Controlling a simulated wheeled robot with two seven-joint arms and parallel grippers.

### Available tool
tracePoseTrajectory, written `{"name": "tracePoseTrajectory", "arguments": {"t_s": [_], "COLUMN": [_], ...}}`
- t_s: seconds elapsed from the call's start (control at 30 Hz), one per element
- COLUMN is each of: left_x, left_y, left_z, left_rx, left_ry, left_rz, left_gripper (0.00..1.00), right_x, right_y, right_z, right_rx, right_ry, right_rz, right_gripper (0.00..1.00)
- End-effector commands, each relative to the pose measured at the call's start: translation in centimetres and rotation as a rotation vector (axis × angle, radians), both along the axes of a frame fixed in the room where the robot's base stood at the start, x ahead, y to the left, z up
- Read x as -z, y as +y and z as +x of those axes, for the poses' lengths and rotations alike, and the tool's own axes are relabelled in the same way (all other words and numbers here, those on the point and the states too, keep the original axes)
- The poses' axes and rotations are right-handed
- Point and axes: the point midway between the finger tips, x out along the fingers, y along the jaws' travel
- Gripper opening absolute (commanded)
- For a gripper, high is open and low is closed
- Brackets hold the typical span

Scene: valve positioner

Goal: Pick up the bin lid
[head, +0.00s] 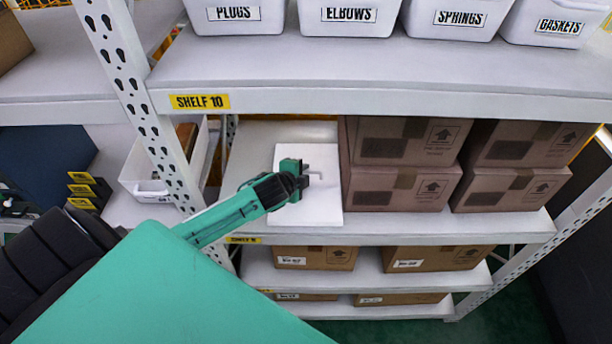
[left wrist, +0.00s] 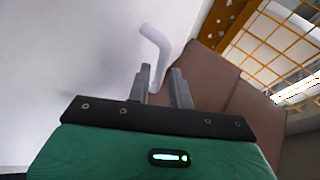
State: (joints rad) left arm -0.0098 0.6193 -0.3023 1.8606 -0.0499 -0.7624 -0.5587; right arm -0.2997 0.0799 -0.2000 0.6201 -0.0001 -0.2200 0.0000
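The white bin lid (head: 322,205) is a flat pale panel on the middle shelf, left of the brown boxes. Its bent bar handle (head: 314,175) sticks out from its face; the handle also shows in the left wrist view (left wrist: 158,42). My left gripper (head: 304,178) is at the handle. In the left wrist view its two grey fingers (left wrist: 160,80) are apart, with the handle's lower end between them, nearer the left finger. Whether a finger touches it I cannot tell. My right gripper is not in view.
Brown boxes (head: 400,185) stand close to the right of the lid. The shelf board labelled SHELF 10 (head: 350,95) is above, with labelled white bins (head: 350,18) on it. A perforated post (head: 150,110) and an open white bin (head: 150,165) are at the left.

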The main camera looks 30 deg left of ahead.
Motion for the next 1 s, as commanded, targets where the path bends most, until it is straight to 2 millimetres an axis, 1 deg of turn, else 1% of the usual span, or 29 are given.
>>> {"name": "tracePoseTrajectory", "arguments": {"t_s": [0.1,0.33,0.43,0.47,0.83,1.0], "left_x": [0.3,0.4,0.3,0.3,0.2,-0.8], "left_y": [0.0,0.0,0.0,0.0,0.1,0.1], "left_z": [0.5,0.5,0.5,0.5,0.5,0.5], "left_rx": [0.0,0.001,0.001,0.001,0.0,0.002], "left_ry": [0.0,0.0,0.0,0.0,-0.001,-0.004], "left_rz": [0.0,0.001,0.001,0.001,0.001,0.003], "left_gripper": [0.21,0.21,0.02,0.0,0.0,0.0], "right_x": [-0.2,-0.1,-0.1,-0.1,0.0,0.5], "right_y": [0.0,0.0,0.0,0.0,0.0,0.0], "right_z": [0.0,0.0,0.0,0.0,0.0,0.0], "right_rx": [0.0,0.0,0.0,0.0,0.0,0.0], "right_ry": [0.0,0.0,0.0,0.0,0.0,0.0], "right_rz": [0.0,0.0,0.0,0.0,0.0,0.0], "right_gripper": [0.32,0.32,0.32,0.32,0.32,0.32]}}
